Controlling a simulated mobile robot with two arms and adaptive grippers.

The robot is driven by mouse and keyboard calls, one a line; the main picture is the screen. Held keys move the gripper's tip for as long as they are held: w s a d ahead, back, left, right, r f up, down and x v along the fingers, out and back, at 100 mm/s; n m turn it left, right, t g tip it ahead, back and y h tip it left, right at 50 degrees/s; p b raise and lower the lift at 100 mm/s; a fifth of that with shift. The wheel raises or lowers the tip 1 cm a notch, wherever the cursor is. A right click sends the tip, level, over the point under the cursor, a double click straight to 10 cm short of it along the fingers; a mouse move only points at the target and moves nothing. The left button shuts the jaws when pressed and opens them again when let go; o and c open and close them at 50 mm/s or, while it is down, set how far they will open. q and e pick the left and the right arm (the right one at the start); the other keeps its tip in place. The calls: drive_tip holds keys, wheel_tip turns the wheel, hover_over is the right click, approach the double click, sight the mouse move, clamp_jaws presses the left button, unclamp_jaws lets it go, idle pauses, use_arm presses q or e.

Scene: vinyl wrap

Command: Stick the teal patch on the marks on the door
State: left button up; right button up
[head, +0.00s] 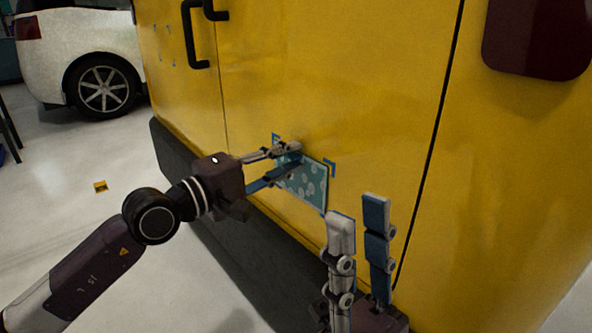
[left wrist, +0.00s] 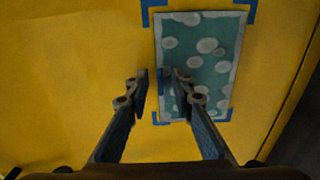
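The teal patch (head: 312,186) with pale spots lies flat against the yellow door (head: 330,80), among blue corner marks (head: 329,167). In the left wrist view the patch (left wrist: 208,60) sits between the blue marks (left wrist: 147,12), close to them at its corners. My left gripper (head: 296,154) is over the patch's left part. In its wrist view the fingertips (left wrist: 160,82) stand apart with nothing clearly gripped; a small blue piece shows between them. Whether they touch the patch cannot be told. My right gripper (head: 359,215) is open and empty, in front of the door, right of the patch.
A black handle (head: 190,38) and more small blue marks (head: 172,61) are on the door panels at left. A dark bumper (head: 185,165) runs below. A white car (head: 85,50) stands behind at left. A small yellow item (head: 100,187) lies on the open floor.

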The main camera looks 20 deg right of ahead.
use_arm(q)
drive_tip(key=shift+a, duration=0.1)
drive_tip(key=v, duration=1.2)
idle(0.4)
